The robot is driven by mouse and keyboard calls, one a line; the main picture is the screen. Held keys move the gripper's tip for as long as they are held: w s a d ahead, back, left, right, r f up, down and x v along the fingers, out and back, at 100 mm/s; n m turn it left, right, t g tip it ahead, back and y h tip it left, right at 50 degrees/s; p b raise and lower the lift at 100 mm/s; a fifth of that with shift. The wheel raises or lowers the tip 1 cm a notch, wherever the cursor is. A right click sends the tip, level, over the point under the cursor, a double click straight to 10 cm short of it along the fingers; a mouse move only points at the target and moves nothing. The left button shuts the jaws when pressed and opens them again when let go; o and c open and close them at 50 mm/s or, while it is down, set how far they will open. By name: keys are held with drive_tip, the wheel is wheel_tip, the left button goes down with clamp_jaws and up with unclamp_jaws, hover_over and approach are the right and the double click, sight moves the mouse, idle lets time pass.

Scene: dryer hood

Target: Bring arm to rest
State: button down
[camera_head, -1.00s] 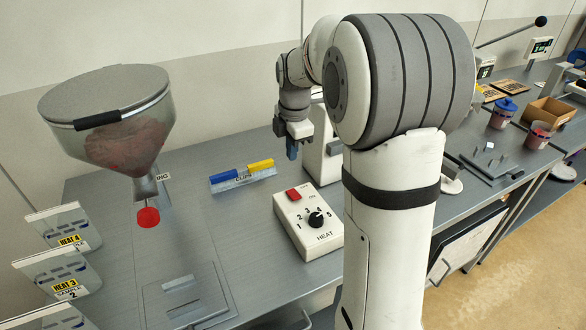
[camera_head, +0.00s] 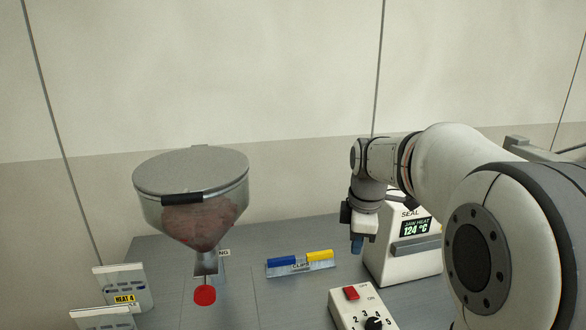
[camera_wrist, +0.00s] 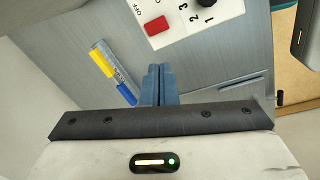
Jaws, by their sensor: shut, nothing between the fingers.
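My gripper (camera_head: 357,243) points down at the end of my arm, above the grey bench and in front of the white sealer. In the wrist view my gripper (camera_wrist: 160,68) shows its two blue fingers together, shut, with nothing between them. It is apart from everything around it. The heat control box (camera_head: 362,307), with a red switch and a black dial, is below it on the bench. It also shows at the top of the wrist view (camera_wrist: 190,20).
A hopper (camera_head: 195,200) with reddish contents and a red knob stands at the left. A clips rack (camera_head: 300,266) holds a blue and a yellow clip. The sealer (camera_head: 405,262) reads 124 °C. A Heat 4 holder (camera_head: 124,286) stands at the far left. Bare bench (camera_head: 230,300) lies between.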

drive_tip(key=s+a+f+m, duration=0.1)
drive_tip(key=s+f+m, duration=0.1)
drive_tip(key=s+m, duration=0.5)
drive_tip(key=s+a+f+m+t, duration=0.1)
drive_tip(key=s+f+m, duration=0.1)
drive_tip(key=s+m, duration=0.6)
drive_tip(key=s, duration=0.5)
drive_tip(key=shift+s+a+f+t, duration=0.15)
drive_tip(key=shift+a+f+t, duration=0.15)
drive_tip(key=shift+a+f, duration=0.1)
drive_tip(key=shift+s, duration=0.1)
